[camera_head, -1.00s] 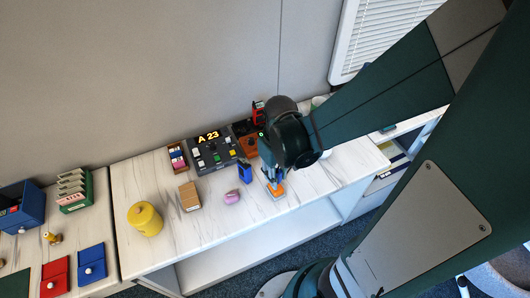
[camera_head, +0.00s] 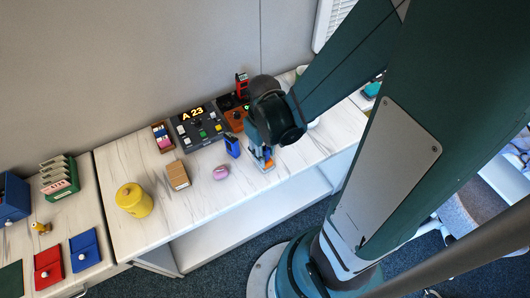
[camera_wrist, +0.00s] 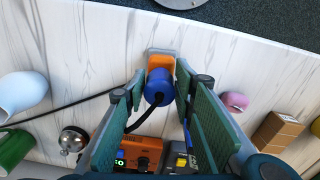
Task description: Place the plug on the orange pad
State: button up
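The plug (camera_wrist: 159,84) is a blue cylinder with a black cord. In the wrist view it stands over the orange pad (camera_wrist: 160,62), which has a pale grey border. Whether its underside rests flat on the pad is hidden. My gripper (camera_wrist: 160,78) points down with one green-padded finger on each side of the plug, very close to it. I cannot tell whether the fingers press on it. In the head view my gripper (camera_head: 260,156) is low over the orange pad (camera_head: 268,166), at the front right of the counter, and mostly hides the plug.
A pink object (camera_head: 221,173) lies left of the pad, and a dark blue item (camera_head: 232,146) stands behind it. A control panel (camera_head: 198,129) and an orange box (camera_head: 236,118) are at the back. Bare counter lies between.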

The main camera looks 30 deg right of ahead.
jog(key=shift+o, duration=1.1)
jog(key=shift+r, duration=0.25)
notch_tip(320, 180, up, 12)
jog(key=p, duration=0.3)
jog(key=shift+p, duration=0.4)
jog(key=shift+a, duration=0.1)
notch_tip(320, 180, up, 16)
jog(key=m+t, duration=0.2)
jog(key=t, duration=0.5)
send_over(265, 151)
jog(key=a, duration=0.4)
jog(key=shift+w+d+r, duration=0.1)
jog(key=shift+w+r, duration=0.05)
jog(key=shift+w, duration=0.05)
